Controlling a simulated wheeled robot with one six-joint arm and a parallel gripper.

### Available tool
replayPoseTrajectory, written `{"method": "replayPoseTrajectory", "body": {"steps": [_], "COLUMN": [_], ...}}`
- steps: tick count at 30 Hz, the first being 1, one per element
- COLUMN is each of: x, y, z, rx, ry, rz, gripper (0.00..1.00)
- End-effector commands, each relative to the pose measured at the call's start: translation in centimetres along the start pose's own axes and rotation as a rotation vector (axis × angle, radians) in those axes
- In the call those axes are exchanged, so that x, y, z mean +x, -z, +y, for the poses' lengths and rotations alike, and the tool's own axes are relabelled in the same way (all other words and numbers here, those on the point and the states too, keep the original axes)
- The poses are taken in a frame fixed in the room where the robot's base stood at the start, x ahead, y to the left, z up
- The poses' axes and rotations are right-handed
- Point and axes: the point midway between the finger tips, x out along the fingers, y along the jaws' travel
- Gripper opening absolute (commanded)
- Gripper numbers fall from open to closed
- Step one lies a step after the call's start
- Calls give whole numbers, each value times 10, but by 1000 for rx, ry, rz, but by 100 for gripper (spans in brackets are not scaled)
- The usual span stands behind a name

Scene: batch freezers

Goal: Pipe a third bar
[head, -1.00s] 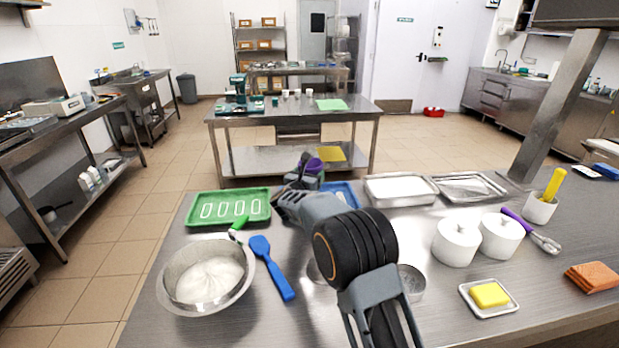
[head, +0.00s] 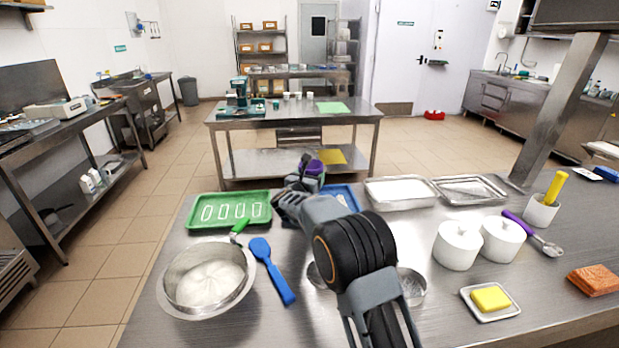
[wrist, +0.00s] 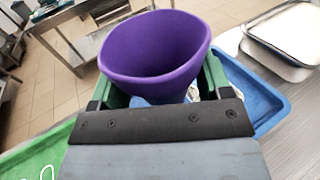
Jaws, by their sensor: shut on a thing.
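A purple, open-topped bag or cone (wrist: 155,45) stands in my gripper (head: 308,181), and its wide mouth faces the wrist camera. In the head view its purple top (head: 315,167) shows above the gripper. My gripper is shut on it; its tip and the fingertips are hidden. The gripper is over the far part of the table, between a green tray (head: 262,222) and a blue tray (head: 351,199). The green tray bears several white elongated oval outlines. Both trays also show in the wrist view, green at lower left (wrist: 45,150) and blue at right (wrist: 270,85).
A steel bowl of white mix (head: 248,297), a blue spatula (head: 272,275) and a green-handled tool (head: 239,228) lie near left. Metal trays (head: 400,205), white lidded pots (head: 457,247) and a yellow block (head: 491,298) are at right. My arm hides the middle.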

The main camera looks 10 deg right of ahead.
Motion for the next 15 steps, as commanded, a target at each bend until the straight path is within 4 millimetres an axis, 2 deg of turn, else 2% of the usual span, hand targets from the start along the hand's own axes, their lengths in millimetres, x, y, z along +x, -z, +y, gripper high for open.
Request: {"method": "replayPoseTrajectory", "body": {"steps": [15], "x": [10], "y": [-1], "z": [5], "rx": [1], "ry": [1], "rz": [0], "gripper": [49]}}
